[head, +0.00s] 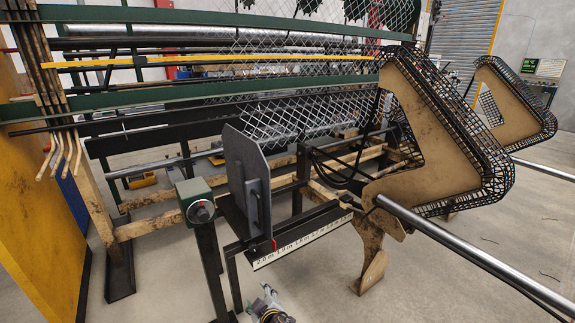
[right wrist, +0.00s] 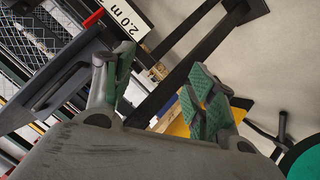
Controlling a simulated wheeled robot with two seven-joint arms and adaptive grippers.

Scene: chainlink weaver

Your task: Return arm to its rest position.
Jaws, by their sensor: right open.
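My right gripper (head: 268,303) shows at the bottom edge of the head view, below the dark plate with a handle (head: 249,185). In the right wrist view the gripper (right wrist: 160,72) has its green-padded fingers spread apart, with nothing between them. The dark plate (right wrist: 62,88) is to the left of the fingers there and looks apart from them, though the gap is hard to judge. My left gripper is in neither view.
The measuring scale (head: 300,241) and a red pointer (head: 274,244) lie just above the right gripper in the head view. A post with a green box (head: 196,201) stands to its left. The weaving machine (head: 290,120) fills the area behind. Grey floor is open at lower right.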

